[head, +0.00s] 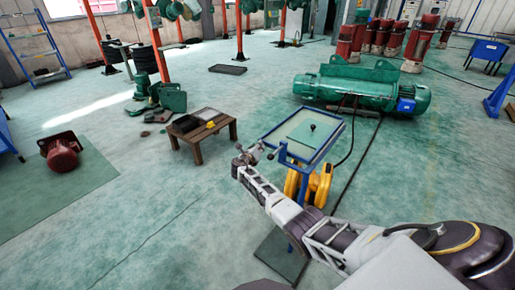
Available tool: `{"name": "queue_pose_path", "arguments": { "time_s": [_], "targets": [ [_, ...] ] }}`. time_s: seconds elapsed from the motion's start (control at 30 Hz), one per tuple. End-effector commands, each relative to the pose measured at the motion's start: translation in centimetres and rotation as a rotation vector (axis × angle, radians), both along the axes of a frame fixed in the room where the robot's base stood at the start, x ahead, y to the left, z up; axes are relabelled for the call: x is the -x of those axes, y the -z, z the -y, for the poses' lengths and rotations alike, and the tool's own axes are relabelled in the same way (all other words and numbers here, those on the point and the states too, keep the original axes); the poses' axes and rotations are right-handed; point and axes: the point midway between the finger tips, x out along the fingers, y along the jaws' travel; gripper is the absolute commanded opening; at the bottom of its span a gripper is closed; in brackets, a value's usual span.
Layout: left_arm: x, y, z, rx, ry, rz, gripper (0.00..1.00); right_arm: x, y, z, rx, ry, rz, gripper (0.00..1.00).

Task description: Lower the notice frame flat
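No upright notice frame stands out clearly. A small pale panel with a dark edge (207,114) sits on the low wooden table (203,136) and looks flat or nearly flat; it may be the notice frame, but I cannot tell for sure. A dark flat piece (185,124) and a small yellow object (211,124) are beside it. My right gripper (247,155) is at the end of the arm from the lower right. It appears apart from the wooden table, to its right. It is too small to tell if its fingers are open. My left gripper is out of view.
A blue-rimmed stand (334,148) with a green piece on its top is right beside my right gripper. Yellow wheel-like parts (318,186) are under it. A large green hoist (360,92) lies behind. A red motor (62,152) is at left. Open floor lies left of my arm.

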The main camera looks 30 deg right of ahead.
Motion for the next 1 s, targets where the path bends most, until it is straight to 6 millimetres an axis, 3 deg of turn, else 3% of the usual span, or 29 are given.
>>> {"name": "queue_pose_path", "arguments": {
  "time_s": [0.13,0.37,1.0],
  "targets": [
    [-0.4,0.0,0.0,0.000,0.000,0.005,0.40,0.0,0.1,-0.1,-0.001,0.001,-0.001,0.48],
    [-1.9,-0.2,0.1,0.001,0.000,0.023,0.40,0.0,0.0,0.0,0.000,0.002,0.001,0.48],
    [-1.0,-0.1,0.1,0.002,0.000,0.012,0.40,1.4,-0.5,-1.5,0.002,0.002,0.002,0.48]
  ]
}}
